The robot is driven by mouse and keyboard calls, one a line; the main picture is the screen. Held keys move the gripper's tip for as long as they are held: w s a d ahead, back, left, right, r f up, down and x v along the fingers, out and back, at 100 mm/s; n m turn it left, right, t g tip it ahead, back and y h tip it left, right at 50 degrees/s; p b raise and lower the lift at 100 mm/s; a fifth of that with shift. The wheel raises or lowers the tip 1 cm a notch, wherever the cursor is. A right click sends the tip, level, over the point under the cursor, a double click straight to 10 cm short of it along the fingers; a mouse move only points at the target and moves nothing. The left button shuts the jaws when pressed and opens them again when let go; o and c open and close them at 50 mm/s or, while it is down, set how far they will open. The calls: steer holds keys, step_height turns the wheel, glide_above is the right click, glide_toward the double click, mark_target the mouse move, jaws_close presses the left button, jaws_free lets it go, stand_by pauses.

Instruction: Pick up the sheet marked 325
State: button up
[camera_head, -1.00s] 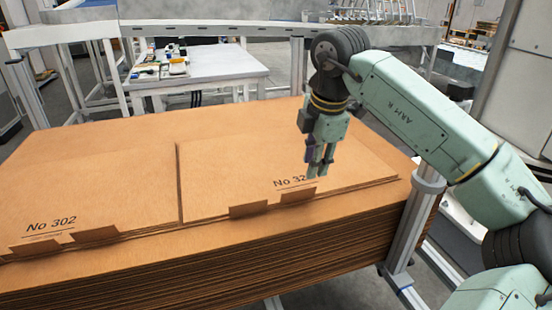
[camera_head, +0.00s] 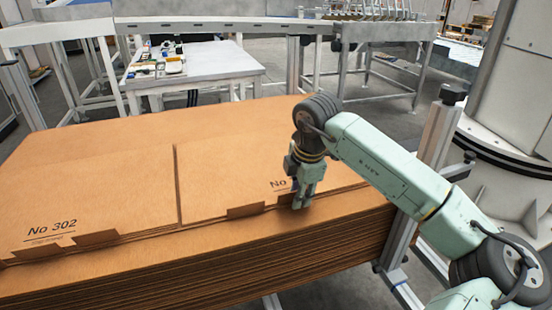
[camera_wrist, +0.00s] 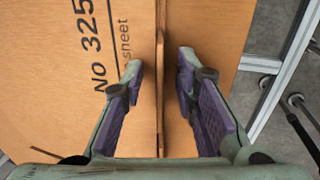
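The sheet marked 325 (camera_head: 222,178) lies on top of the right-hand stack of brown cardboard. Its print reads "NO 325 sheet" in the wrist view (camera_wrist: 60,85); in the head view my gripper covers most of the number. A tab (camera_head: 246,211) stands along its front edge. My gripper (camera_head: 299,203) points down at that edge, near the right tab. In the wrist view my gripper (camera_wrist: 161,75) is open, with purple-padded fingers on either side of an upright cardboard edge (camera_wrist: 160,85). A gap shows between each finger and that edge.
A sheet marked 302 (camera_head: 90,205) lies on the left of the same stack, with tabs at its front. A metal post (camera_head: 425,165) stands to the right of the stack. A white table (camera_head: 190,70) with small items stands behind.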

steer(key=shift+c, duration=0.6)
jaws_close()
steer(key=shift+r, duration=0.15)
